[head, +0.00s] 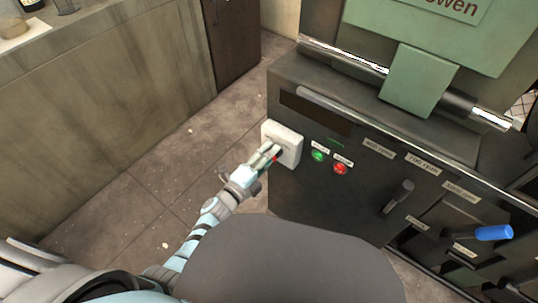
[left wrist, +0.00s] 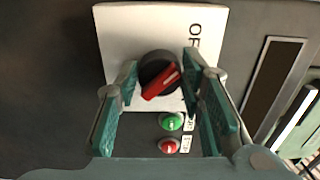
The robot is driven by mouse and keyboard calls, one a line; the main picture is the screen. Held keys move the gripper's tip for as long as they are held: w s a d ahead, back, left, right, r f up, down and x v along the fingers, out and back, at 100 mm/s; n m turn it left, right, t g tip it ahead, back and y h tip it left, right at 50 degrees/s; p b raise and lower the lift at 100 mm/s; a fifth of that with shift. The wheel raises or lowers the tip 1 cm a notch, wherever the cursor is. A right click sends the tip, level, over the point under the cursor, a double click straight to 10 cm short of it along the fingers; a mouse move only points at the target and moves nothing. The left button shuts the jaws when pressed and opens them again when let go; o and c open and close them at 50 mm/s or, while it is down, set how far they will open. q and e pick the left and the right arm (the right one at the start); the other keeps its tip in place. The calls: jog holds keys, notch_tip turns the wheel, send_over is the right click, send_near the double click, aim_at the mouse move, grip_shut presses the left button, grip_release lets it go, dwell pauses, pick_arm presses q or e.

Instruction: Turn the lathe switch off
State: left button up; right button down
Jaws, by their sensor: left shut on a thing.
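The lathe switch is a white box (head: 289,138) on the lathe's dark front, at the upper left of the green and red buttons. In the left wrist view its white plate (left wrist: 122,35) carries a round black knob with a red handle (left wrist: 160,82), lying diagonally. Partly hidden lettering beginning "OF" shows on the plate beside the knob. My left gripper (head: 272,155) is at the switch, its teal fingers (left wrist: 160,70) on either side of the knob and shut on it. My right gripper is not in view.
A green button (head: 318,156) and a red button (head: 341,168) sit close beside the switch. A dark lever (head: 399,196) and a blue-handled lever (head: 493,233) stick out farther right. Bare tiled floor (head: 170,160) lies between the lathe and a counter (head: 90,90).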

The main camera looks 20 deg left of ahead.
pick_arm(q)
jog(key=o, duration=1.1)
jog(key=shift+o, duration=0.2)
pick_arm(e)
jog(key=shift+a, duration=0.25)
pick_arm(q)
jog(key=v, duration=1.2)
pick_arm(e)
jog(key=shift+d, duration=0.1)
pick_arm(q)
jog(key=shift+f, duration=0.1)
